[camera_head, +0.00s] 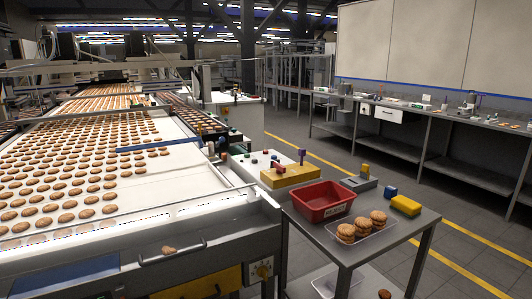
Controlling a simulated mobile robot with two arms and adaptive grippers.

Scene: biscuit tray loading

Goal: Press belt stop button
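The conveyor belt (150,185) fills the left side, white and covered with rows of round brown biscuits. Small coloured knobs or buttons sit on a white panel (262,163) at its right side. A small pale box with a round control (261,270) is on the belt's front frame, near a yellow panel. I cannot tell which of these is the belt stop button. Neither of my grippers is in view.
A workbench (430,115) runs along the right. Floor between them is clear.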

